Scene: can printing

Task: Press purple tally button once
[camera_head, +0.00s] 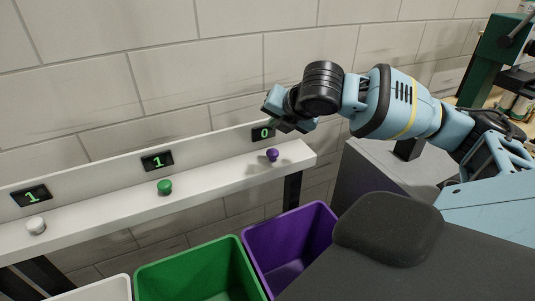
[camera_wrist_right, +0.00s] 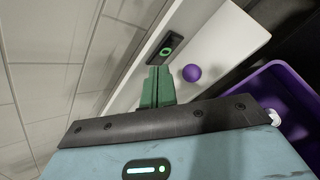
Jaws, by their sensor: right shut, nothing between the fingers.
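The purple tally button (camera_head: 272,155) is a small round knob on the right end of a white shelf (camera_head: 215,170). It also shows in the right wrist view (camera_wrist_right: 191,73), just to the right of my fingertips. The dark display (camera_head: 263,133) behind it reads 0. My right gripper (camera_head: 278,124) is above and behind the button, close to the display. In the right wrist view its green fingers (camera_wrist_right: 160,70) are together and empty, apart from the button in the picture. My left gripper is in neither view.
A green button (camera_head: 165,187) and a white button (camera_head: 36,225) stand further left, each under a display reading 1. Purple (camera_head: 290,240), green (camera_head: 200,272) and white (camera_head: 95,290) bins stand below the shelf. A tiled wall is behind.

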